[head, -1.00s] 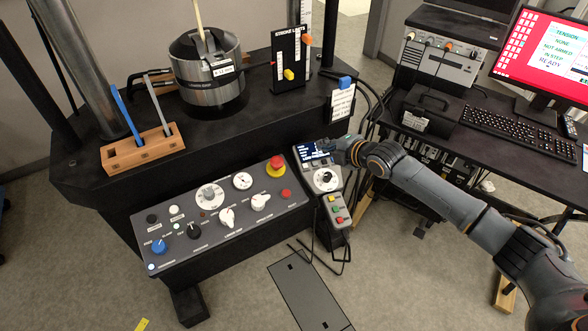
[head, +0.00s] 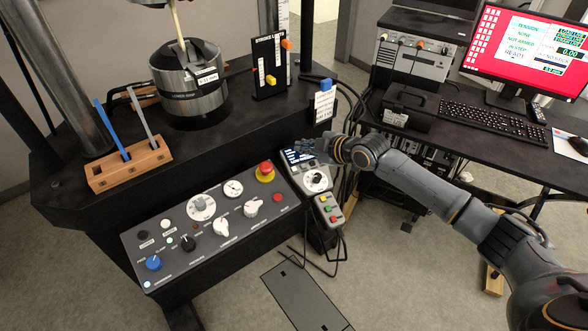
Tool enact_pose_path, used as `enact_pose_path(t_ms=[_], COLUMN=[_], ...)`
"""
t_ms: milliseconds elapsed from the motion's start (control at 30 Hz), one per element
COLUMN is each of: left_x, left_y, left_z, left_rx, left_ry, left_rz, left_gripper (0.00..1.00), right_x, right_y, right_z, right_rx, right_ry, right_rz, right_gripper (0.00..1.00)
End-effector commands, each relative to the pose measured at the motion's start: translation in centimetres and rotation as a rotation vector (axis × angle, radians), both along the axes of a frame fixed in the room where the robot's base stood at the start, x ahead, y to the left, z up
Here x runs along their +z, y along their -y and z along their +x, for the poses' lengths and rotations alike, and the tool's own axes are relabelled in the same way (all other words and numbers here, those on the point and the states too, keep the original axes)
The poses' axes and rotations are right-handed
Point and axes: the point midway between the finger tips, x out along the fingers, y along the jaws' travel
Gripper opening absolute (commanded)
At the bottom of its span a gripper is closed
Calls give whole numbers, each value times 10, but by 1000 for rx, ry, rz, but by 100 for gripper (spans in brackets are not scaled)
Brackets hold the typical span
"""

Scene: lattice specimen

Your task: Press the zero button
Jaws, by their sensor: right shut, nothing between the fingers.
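A small grey control unit with a lit blue display (head: 297,156) and a round white-ringed dial (head: 316,181) stands at the right end of the console. I cannot make out a button marked zero; labels there are too small to read. My right gripper (head: 314,149) is shut and empty, with its fingers over the right part of the display unit's top. Its fingers hide part of that unit, and I cannot tell whether they touch it. My left gripper is not in view.
A sloped console (head: 215,225) with knobs and a red emergency button (head: 265,171) lies to the left. A pendant (head: 329,208) with coloured buttons hangs below the dial.

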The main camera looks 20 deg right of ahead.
Motion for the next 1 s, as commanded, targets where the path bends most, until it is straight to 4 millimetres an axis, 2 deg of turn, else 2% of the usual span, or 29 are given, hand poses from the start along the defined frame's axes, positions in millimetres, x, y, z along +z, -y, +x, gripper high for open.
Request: enact_pose_path(t_ms=[600,733,1000], left_x=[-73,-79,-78], left_y=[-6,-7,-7], left_z=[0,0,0], left_rx=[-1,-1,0], left_ry=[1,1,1], left_rz=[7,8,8], left_gripper=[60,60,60], right_x=[-76,-82,-81], right_y=[-7,-7,-8], right_z=[18,20,21], right_rx=[0,0,0], right_ry=[1,1,0], right_rz=[-1,-1,-1], right_gripper=[0,0,0])
